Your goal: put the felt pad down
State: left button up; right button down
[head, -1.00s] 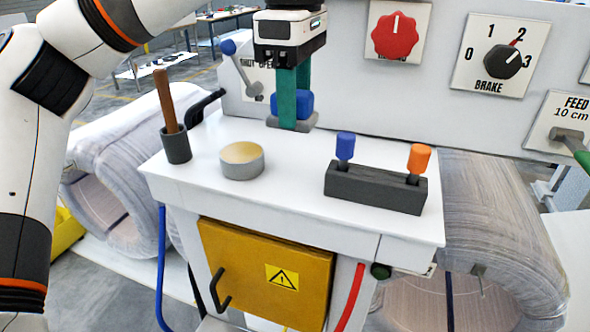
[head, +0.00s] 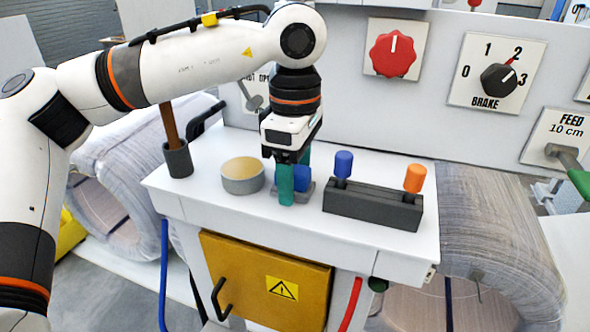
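The felt pad is a grey flat block with a blue grip (head: 301,178) on top. It is low at the white table top, right of the tape roll and left of the dark peg block, and appears to rest on the surface. My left gripper (head: 295,180) points down over it with teal fingers, one on the near side and one mostly hidden behind. The fingers appear shut on the blue grip. The near finger covers part of the pad. My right gripper is not in view.
A tan-topped round roll (head: 242,176) stands close left of the pad. A dark block (head: 372,206) with a blue peg (head: 343,163) and an orange peg (head: 415,178) stands to the right. A dark cup (head: 177,160) holds a brown stick. The panel wall rises behind.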

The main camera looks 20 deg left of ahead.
pick_arm(q)
jog(key=shift+f, duration=0.1)
dwell(0.3)
jog(key=r+b, duration=0.2)
jog(key=r, duration=0.1)
jog(key=r+b, duration=0.1)
jog(key=shift+w+a+r+b, duration=0.15)
jog(key=shift+a+r+b, duration=0.05)
jog(key=shift+a+b, duration=0.1)
notch_tip(320, 180, up, 8)
jog(key=shift+f+p, duration=0.25)
jog(key=shift+p, duration=0.05)
jog(key=shift+a, duration=0.1)
